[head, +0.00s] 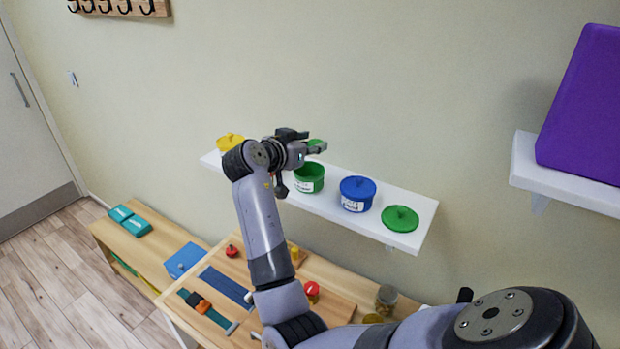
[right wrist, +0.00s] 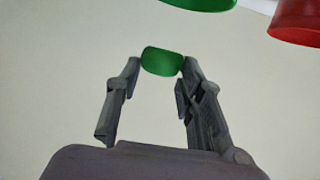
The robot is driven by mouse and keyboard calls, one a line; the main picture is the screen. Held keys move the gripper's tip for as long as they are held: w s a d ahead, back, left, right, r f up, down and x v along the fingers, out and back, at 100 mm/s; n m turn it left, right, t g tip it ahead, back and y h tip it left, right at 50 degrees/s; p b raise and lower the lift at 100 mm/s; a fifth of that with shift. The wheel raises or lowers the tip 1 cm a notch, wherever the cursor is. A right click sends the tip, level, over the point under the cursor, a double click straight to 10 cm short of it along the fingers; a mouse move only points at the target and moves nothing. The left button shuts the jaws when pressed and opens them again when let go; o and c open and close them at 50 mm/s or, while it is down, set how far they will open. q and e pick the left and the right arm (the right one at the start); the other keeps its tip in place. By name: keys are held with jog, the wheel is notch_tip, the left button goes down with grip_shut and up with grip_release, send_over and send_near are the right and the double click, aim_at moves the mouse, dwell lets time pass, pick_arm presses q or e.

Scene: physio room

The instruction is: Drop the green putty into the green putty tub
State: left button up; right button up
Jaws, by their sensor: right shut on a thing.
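My right gripper (head: 314,149) is shut on the green putty (right wrist: 162,61), a smooth rounded lump pinched between the fingertips in the right wrist view. In the head view the putty (head: 316,142) shows partly behind the fingers. The gripper appears above or near the green putty tub (head: 309,180), an open-looking green tub with a white label on the white wall shelf. The tub's green edge also shows at the top of the right wrist view (right wrist: 200,3). Putty and tub look apart. My left gripper is not in view.
A red tub (right wrist: 298,22) shows in the right wrist view. A purple block (head: 585,110) sits on another shelf, right. A wooden bench lies below.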

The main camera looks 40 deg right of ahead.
jog(key=o, duration=1.2)
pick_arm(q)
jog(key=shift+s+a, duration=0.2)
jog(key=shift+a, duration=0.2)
pick_arm(e)
jog(key=shift+o, duration=0.2)
jog(key=shift+r, duration=0.15)
notch_tip(320, 180, up, 10)
jog(key=shift+f, duration=0.2)
